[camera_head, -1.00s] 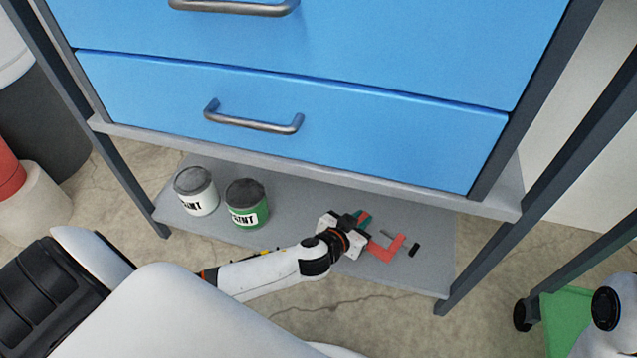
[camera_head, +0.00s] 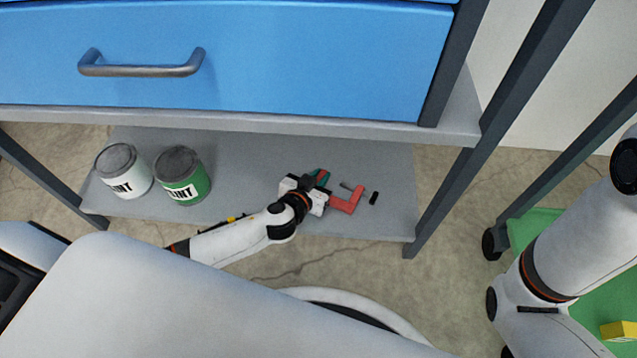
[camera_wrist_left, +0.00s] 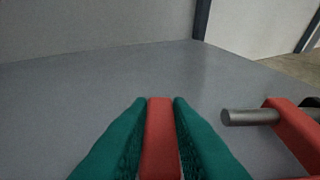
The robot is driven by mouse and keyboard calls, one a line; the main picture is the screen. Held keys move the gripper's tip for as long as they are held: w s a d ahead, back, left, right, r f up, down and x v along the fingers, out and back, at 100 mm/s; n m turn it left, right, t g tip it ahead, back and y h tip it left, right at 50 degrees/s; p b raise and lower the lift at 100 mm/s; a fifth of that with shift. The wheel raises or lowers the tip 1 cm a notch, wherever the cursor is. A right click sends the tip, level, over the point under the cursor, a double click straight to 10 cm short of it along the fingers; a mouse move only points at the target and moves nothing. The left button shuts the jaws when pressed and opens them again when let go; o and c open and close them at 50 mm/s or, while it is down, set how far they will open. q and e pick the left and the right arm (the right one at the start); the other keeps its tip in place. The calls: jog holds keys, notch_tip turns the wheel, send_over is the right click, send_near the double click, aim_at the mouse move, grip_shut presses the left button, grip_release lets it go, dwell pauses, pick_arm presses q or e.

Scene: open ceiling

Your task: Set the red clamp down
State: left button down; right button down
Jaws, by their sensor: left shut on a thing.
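The red clamp (camera_head: 347,203) is at the right part of the grey lower shelf, with its dark screw bar and black end to the right. My left gripper (camera_head: 321,179) is shut on it. In the left wrist view, the clamp's red bar (camera_wrist_left: 160,140) is between the two teal fingers, and its metal rod (camera_wrist_left: 250,117) and another red arm show at the right. The clamp is at or just above the shelf surface; I cannot tell whether it touches. My right gripper is out of view.
A white paint can (camera_head: 124,172) and a green paint can (camera_head: 183,176) stand on the lower shelf (camera_head: 245,160), left of my gripper. Blue drawers (camera_head: 300,60) are above it. A dark post (camera_head: 440,180) bounds it at right. A green surface (camera_head: 530,228) on casters is further right.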

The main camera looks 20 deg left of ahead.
pick_arm(q)
jog(key=shift+f, duration=0.35)
jog(key=shift+r, duration=0.1)
jog(key=shift+f, duration=0.2)
jog(key=c, duration=1.3)
grip_release()
